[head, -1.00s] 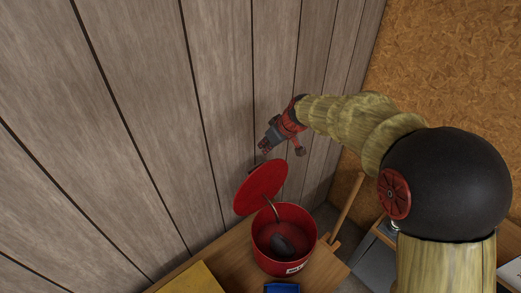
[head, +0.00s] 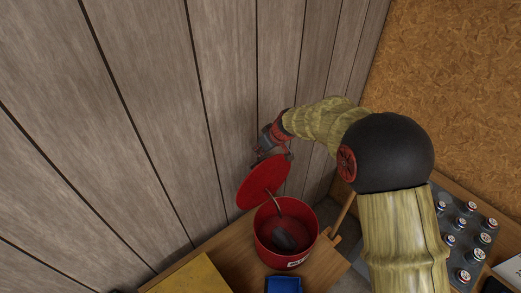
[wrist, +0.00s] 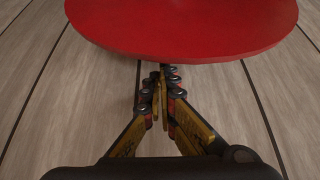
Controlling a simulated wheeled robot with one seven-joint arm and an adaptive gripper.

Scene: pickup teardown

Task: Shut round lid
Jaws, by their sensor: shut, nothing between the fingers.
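The red round lid (head: 262,182) stands raised and tilted at the back of a red round container (head: 285,257), which is open at the top. A dark, spoon-like object (head: 284,240) lies inside the container. My gripper (head: 262,158) is at the upper edge of the lid, by the wall. In the wrist view the lid (wrist: 185,25) fills the top, and my gripper (wrist: 163,82) is shut and empty just below its edge. I cannot tell whether the fingers touch the lid.
The container stands on a wooden table (head: 224,258). A yellow item (head: 190,275) and a blue item (head: 284,285) lie near it. A plank wall (head: 150,120) is close behind the lid. Several small cans or jars (head: 463,223) stand on a grey surface at right.

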